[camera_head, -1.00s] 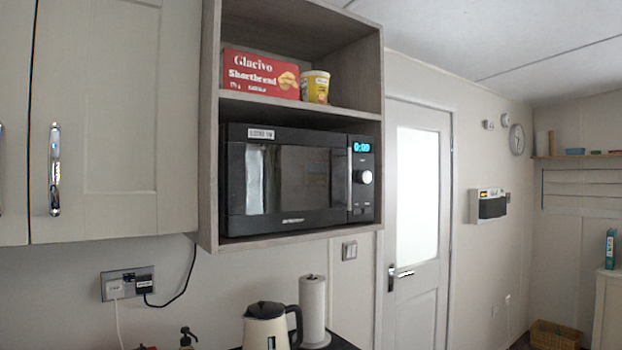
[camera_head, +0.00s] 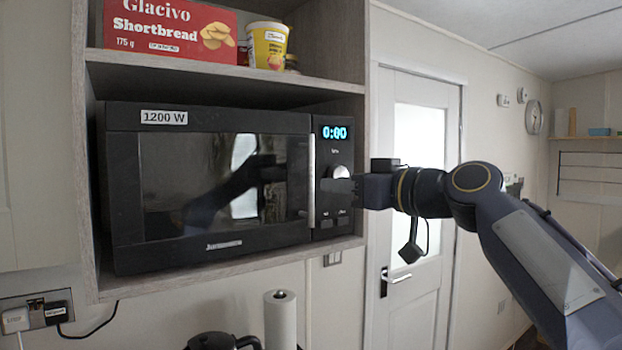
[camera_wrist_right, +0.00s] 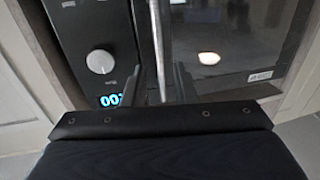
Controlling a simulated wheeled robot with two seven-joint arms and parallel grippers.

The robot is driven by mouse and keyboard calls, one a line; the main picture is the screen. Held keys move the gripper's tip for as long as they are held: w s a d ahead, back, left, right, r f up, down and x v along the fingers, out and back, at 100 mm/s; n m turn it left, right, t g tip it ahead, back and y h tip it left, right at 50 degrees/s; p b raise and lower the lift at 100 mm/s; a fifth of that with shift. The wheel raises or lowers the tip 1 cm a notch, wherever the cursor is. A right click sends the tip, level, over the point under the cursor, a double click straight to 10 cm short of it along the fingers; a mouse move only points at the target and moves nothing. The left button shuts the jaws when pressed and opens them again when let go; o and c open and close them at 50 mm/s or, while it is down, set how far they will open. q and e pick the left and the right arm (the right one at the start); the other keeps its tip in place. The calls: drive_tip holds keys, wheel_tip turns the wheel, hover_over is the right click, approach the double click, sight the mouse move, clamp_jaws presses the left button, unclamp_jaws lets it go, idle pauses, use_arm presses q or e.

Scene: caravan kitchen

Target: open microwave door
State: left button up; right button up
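The black microwave (camera_head: 210,119) sits in a wooden wall cubby, and its dark glass door (camera_head: 190,185) is closed. The upright silver door handle (camera_head: 311,165) is at the door's right edge and also shows in the right wrist view (camera_wrist_right: 157,40). My right gripper (camera_head: 330,187) is in front of the control panel, at the handle. In the right wrist view its two dark fingers (camera_wrist_right: 160,80) are apart, one on each side of the handle; contact is not visible. My left gripper is not in view.
A shortbread box (camera_head: 165,30) and a yellow tub (camera_head: 267,46) stand on the shelf above. The control knob (camera_head: 340,172) is close to my right gripper. A kettle (camera_head: 222,341) and a paper roll (camera_head: 280,320) stand below. A white door (camera_head: 415,290) is at the right.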

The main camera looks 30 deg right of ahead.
sight(312, 181)
drive_tip(key=p+x, duration=0.2)
drive_tip(key=x, duration=0.5)
drive_tip(key=shift+w+p, duration=0.3)
clamp_jaws()
